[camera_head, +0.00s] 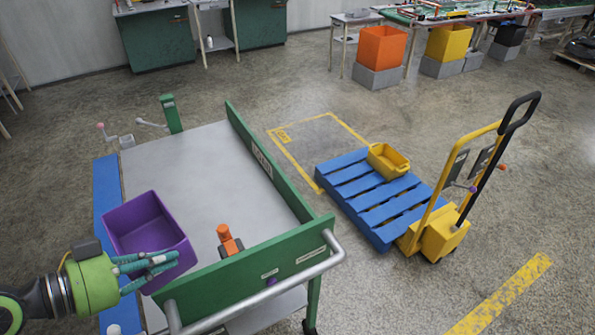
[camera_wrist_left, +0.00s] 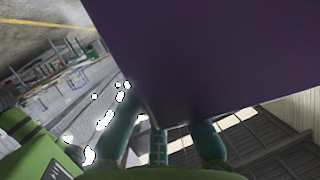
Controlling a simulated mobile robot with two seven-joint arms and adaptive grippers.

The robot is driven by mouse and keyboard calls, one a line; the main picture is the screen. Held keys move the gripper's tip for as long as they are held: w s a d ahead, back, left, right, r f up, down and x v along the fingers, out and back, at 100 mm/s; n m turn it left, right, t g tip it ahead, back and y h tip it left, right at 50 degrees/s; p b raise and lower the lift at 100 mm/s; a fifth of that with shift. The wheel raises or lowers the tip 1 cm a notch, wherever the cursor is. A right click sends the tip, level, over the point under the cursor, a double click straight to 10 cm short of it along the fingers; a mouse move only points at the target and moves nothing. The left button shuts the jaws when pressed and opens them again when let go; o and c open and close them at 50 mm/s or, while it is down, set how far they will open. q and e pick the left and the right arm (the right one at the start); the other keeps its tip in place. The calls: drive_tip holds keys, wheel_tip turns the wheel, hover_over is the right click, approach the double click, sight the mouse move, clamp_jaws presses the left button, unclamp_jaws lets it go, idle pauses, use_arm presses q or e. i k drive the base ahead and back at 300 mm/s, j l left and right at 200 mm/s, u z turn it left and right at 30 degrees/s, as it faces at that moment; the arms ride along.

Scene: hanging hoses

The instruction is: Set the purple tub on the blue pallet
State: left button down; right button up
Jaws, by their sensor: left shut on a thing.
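The purple tub (camera_head: 146,226) is an open box at the left of the head view, over the near left part of the green-sided cart. My left gripper (camera_head: 160,262) is shut on its near side, and the tub is tilted a little. In the left wrist view the tub (camera_wrist_left: 215,50) fills the upper right, close against the fingers (camera_wrist_left: 165,140). I cannot tell whether the tub touches the cart's top. The blue pallet (camera_head: 352,187) lies to the right of the cart, on a yellow pallet truck. My right gripper is not in view.
A yellow tub (camera_head: 387,160) sits on the pallet's far right part; the nearer slats are bare. The cart's green side wall (camera_head: 262,160) and grey handle (camera_head: 300,290) stand between tub and pallet. An orange clamp-like object (camera_head: 229,241) is on the cart. The pallet truck's handle (camera_head: 500,140) rises at right.

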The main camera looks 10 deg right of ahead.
sight(390, 210)
drive_tip(key=l+z, duration=0.1)
drive_tip(key=l, duration=0.3)
drive_tip(key=i+l, duration=0.15)
drive_tip(key=l, duration=0.3)
drive_tip(key=l+z, duration=0.15)
drive_tip(key=l, duration=0.25)
drive_tip(key=i+l, duration=0.15)
drive_tip(key=l, duration=0.25)
drive_tip(key=i+l+z, duration=0.15)
drive_tip(key=l, duration=0.25)
drive_tip(key=i+l+z, duration=0.15)
drive_tip(key=i+l, duration=0.15)
drive_tip(key=i, duration=0.15)
drive_tip(key=i+l+z, duration=0.15)
drive_tip(key=i, duration=0.3)
drive_tip(key=i+l+z, duration=0.15)
drive_tip(key=i+l, duration=0.15)
drive_tip(key=i, duration=0.15)
drive_tip(key=i+j, duration=0.25)
drive_tip(key=j+z, duration=0.05)
